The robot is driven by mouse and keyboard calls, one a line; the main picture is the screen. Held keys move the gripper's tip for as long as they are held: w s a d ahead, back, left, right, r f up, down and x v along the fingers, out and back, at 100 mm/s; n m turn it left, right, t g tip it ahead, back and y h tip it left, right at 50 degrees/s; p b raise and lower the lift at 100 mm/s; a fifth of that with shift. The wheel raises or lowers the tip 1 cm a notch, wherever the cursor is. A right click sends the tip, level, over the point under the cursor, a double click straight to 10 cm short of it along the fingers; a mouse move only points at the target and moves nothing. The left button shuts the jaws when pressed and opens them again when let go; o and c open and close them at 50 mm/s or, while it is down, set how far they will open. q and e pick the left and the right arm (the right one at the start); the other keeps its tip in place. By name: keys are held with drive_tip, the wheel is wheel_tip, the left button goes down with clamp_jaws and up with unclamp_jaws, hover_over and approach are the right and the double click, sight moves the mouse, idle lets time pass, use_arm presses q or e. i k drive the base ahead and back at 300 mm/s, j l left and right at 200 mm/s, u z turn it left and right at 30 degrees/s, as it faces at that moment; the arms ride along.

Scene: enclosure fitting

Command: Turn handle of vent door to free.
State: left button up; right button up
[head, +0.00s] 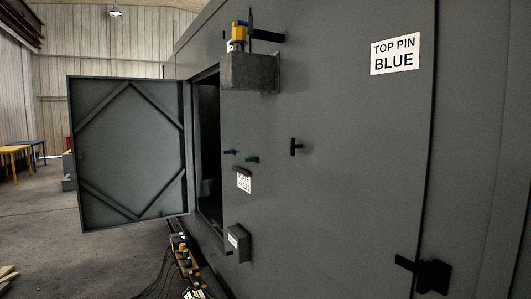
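A grey door (128,150) with diagonal braces on its inner face stands swung open at the left of the dark opening (209,140) in a large grey enclosure. A small black T-shaped handle (296,147) sits on the enclosure wall right of the opening. A black lever latch (432,275) is at the lower right, near a panel seam. No label shows which part is the vent door, so I cannot tell which handle belongs to it. Neither of my grippers is in view.
A grey wall shelf (250,72) holds a yellow tool. A white sign (395,54) reads "TOP PIN BLUE". A labelled box (237,243) juts out. Cables and yellow items (182,250) lie low by the opening.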

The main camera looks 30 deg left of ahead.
sight(293, 147)
drive_tip(key=u, duration=0.9)
